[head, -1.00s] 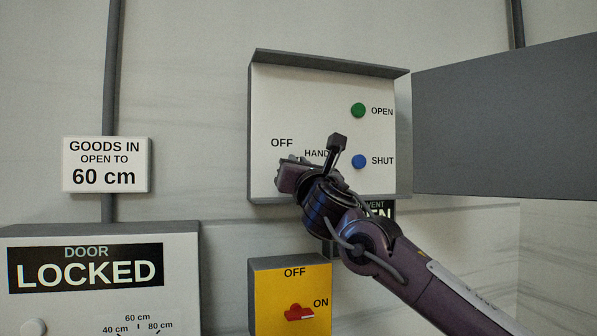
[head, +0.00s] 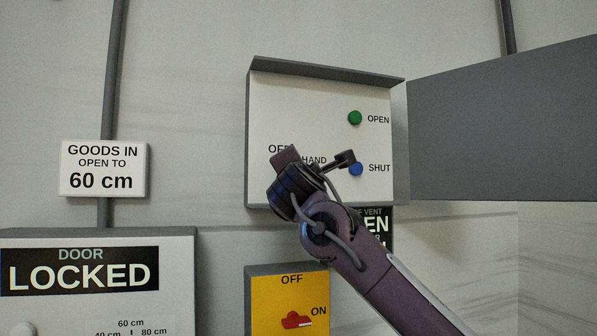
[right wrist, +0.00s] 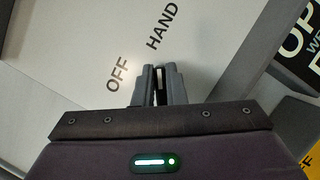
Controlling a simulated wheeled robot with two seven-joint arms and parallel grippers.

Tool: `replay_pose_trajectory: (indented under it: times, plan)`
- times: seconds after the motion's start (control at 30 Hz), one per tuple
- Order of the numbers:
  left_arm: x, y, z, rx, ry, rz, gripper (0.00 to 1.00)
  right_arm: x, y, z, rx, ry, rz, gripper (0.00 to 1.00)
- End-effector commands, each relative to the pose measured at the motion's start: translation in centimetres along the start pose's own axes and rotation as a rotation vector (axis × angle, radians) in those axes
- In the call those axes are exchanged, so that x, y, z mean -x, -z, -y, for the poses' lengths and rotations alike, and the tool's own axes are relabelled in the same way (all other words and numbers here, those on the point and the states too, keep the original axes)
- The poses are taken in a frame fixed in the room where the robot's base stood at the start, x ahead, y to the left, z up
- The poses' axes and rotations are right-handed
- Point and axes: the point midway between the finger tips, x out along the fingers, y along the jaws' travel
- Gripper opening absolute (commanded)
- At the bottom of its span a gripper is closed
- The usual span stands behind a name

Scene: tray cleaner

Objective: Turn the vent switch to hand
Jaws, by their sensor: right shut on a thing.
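The vent control box (head: 285,100) is a pale panel under a grey hood, with the labels OFF and HAND at its lower left. My right gripper (right wrist: 158,86) is at this part of the panel, its fingers closed on the vent switch (right wrist: 159,84). In the right wrist view a dark sliver with a white mark shows between the fingers, just beside OFF and HAND. Most of the switch is hidden by the fingers, so its exact pointing is hard to tell. In the head view my gripper (head: 285,160) covers the switch and part of OFF. My left gripper is not in view.
A green OPEN button (head: 354,118) and a blue SHUT button (head: 356,169) sit right of the switch; my wrist's camera arm overlaps the blue one. An open grey door (head: 500,120) stands at right. A yellow box (head: 262,300) with a red switch is below.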

Motion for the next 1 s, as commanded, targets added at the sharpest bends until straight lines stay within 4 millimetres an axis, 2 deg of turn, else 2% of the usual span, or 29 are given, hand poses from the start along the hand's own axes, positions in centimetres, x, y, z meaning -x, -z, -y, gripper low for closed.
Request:
replay_pose_trajectory:
  times: [0.03,0.73,0.77,0.9,1.0]
  plan:
    - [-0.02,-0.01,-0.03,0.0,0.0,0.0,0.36,-0.04,0.69,0.48,-0.009,0.016,-0.009,0.0]
    - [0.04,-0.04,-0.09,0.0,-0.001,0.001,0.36,-0.04,0.7,0.6,-0.07,0.044,-0.008,0.0]
    - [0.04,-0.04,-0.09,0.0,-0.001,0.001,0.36,-0.04,0.7,0.6,-0.07,0.044,-0.008,0.15]
    - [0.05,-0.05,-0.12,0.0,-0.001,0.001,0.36,-0.03,0.56,0.47,-0.072,0.04,-0.006,0.33]
    - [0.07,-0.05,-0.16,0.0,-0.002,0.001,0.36,-0.01,0.41,0.33,-0.074,0.038,-0.005,0.33]
